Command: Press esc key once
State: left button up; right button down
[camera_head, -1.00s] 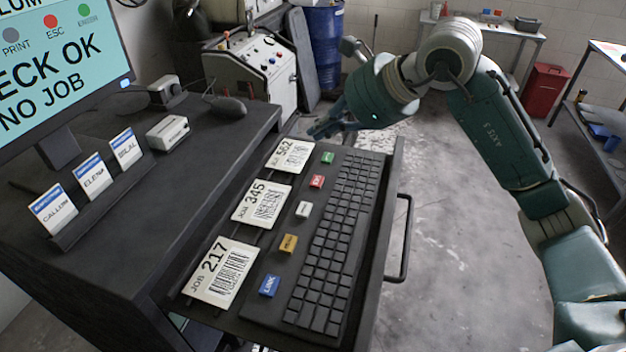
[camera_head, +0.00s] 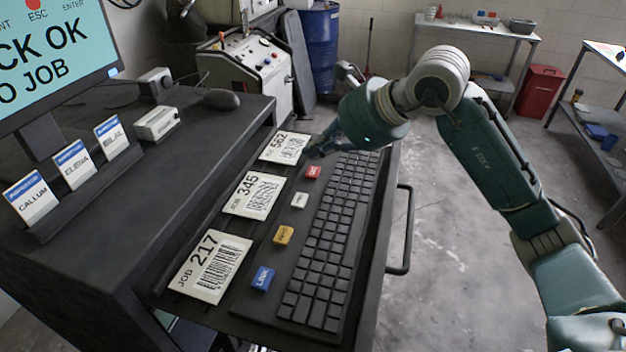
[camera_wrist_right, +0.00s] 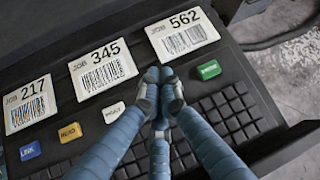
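The red esc key (camera_head: 313,171) sits on the keyboard panel, between the white key and the far end, in the head view. My right gripper (camera_head: 318,151) is just beyond it, over the panel's far end. In the right wrist view my right gripper's blue fingers (camera_wrist_right: 161,82) have their tips together, with nothing seen between them. They cover the place of the red key there, between the white key (camera_wrist_right: 113,112) and the green key (camera_wrist_right: 208,70). I cannot tell whether they touch the panel. My left gripper is not in view.
The black keyboard (camera_head: 335,235) lies right of the coloured keys, and job cards (camera_head: 254,194) lie left of them. A yellow key (camera_head: 284,235) and a blue key (camera_head: 263,278) are nearer. The monitor (camera_head: 45,60) shows an ESC label under a red dot.

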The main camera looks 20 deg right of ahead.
aim_at(316, 172)
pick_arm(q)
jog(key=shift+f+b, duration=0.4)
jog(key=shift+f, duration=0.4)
pick_arm(e)
jog(key=shift+f, duration=0.85)
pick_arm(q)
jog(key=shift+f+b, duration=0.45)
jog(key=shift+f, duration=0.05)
pick_arm(e)
jog(key=shift+f, duration=0.45)
pick_arm(q)
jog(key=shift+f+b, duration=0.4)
jog(key=shift+b, duration=0.05)
pick_arm(e)
jog(key=shift+f, duration=0.4)
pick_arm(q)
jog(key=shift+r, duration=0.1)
pick_arm(e)
jog(key=shift+r, duration=0.15)
pick_arm(q)
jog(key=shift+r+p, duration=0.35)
jog(key=shift+p, duration=0.15)
pick_arm(e)
jog(key=shift+r, duration=0.65)
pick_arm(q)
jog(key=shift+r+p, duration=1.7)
pick_arm(e)
jog(key=shift+r, duration=2.5)
